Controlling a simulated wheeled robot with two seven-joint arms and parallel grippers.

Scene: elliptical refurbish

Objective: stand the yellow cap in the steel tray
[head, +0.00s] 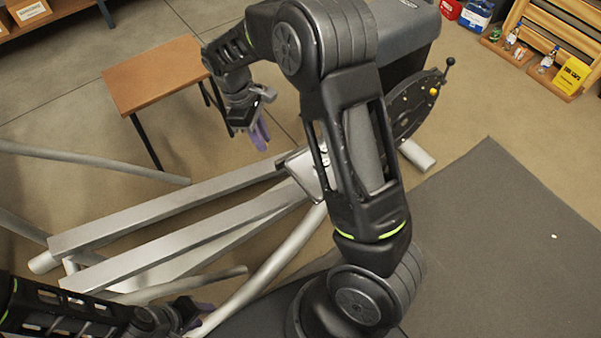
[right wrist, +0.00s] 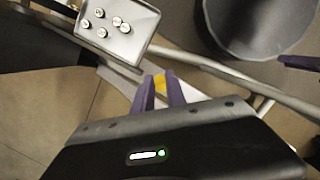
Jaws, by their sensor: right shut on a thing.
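My right gripper (head: 260,136) is in the upper middle of the head view, apart from the steel tray and to its upper left. In the right wrist view its purple fingers (right wrist: 159,92) are shut on the yellow cap (right wrist: 160,81), which shows as a small yellow patch between the tips. The steel tray (head: 298,164) is partly hidden behind my right arm in the head view. In the right wrist view the tray (right wrist: 120,39) holds several round metal pieces. My left gripper (head: 198,311) is low at the left; its finger gap is unclear.
Long grey metal rails (head: 165,212) of the elliptical machine span the left and middle. A wooden-topped bench (head: 155,72) stands at the upper left. A dark mat (head: 500,240) on the right is mostly bare. A wooden rack (head: 550,45) with bottles is at the upper right.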

